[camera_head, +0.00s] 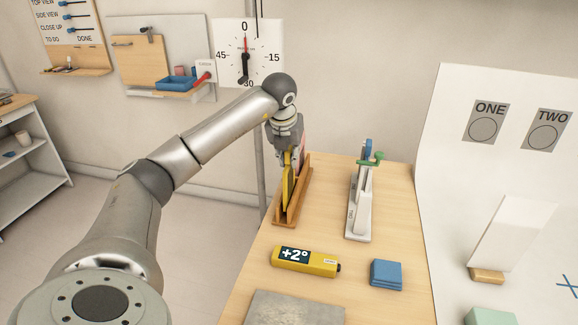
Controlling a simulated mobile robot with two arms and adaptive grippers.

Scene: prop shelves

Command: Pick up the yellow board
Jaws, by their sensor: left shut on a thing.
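The yellow board (287,190) stands on edge, seen nearly edge-on, in a wooden slotted rack (305,200) on the left side of the table. My left gripper (289,153) comes down on it from above and is shut on its upper part. The board's lower end is still within the rack. A dark reddish board (302,144) shows partly behind the gripper. The gripper hides part of the boards and the back of the rack. My right gripper is not in view.
The light wooden table (395,200) also holds a white stand (359,210) with a green and blue top, a yellow "+2°" device (305,261), blue blocks (386,273) and a grey slab (295,308). A white backdrop (450,180) rises at right.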

